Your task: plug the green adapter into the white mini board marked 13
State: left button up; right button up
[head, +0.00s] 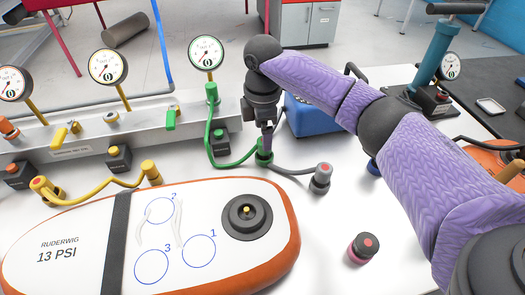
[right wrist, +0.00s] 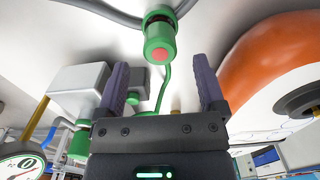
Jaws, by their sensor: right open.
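The green adapter (head: 264,158) stands on the white table at the end of a green hose, behind the board; in the right wrist view (right wrist: 160,45) it has a red end. The white mini board (head: 225,268) with an orange edge is marked 13 PSI and lies at the front left. My right gripper (head: 266,138) is just above the adapter, pointing down. In the right wrist view its two fingers (right wrist: 161,78) are apart, with the adapter just beyond their tips, not gripped. My left gripper is out of view.
A grey manifold (head: 160,130) with gauges stands behind. A yellow adapter (head: 151,172) is near the board's back edge. A grey adapter (head: 320,178) stands right of the green one, and a pink-black piece (head: 362,249) farther front. A blue box (head: 312,118) is behind my arm.

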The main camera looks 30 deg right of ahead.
jog(key=f+b, duration=0.1)
jog(key=f, duration=0.1)
jog(key=f+b, duration=0.1)
jog(key=f, duration=0.2)
jog(key=shift+s+d+f, duration=0.1)
jog(key=shift+d+f, duration=0.1)
jog(key=shift+f, duration=0.1)
jog(key=shift+c, duration=0.5)
jog(key=c, duration=0.9)
grip_shut()
